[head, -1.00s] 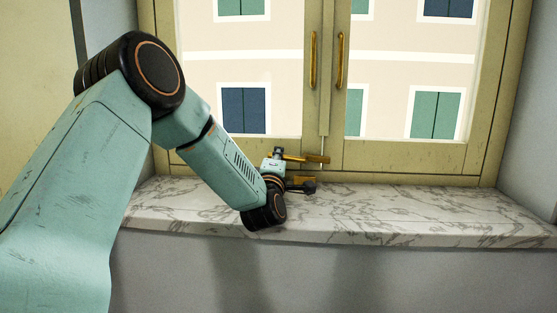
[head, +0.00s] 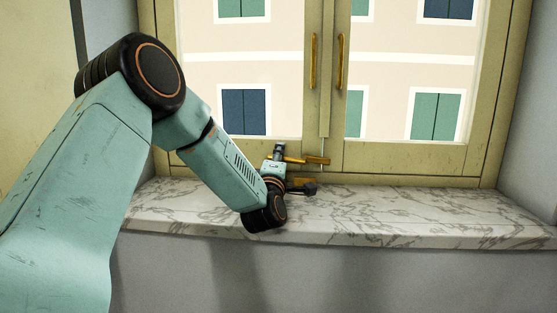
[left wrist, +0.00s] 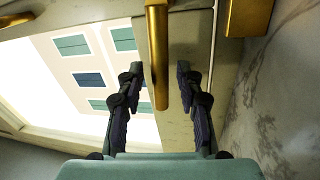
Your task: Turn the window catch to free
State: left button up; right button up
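The brass window catch lever (head: 314,160) lies roughly horizontal low on the window frame, near the meeting of the two sashes. In the left wrist view the lever (left wrist: 158,50) runs down from the top edge between my fingers. My left gripper (head: 294,168) is at the lever's left part, one finger above it and one below. In the left wrist view my left gripper (left wrist: 160,70) is open, with a visible gap on each side of the lever. A brass block (head: 304,181) sits below the lever, partly hidden by the gripper. My right gripper is not in view.
The marble sill (head: 420,215) is clear to the right of my left wrist. Two vertical brass handles, left (head: 313,62) and right (head: 339,62), stand on the sashes above. The brass block also shows in the left wrist view (left wrist: 248,15).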

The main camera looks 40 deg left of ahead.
pick_arm(q)
jog(key=v, duration=1.2)
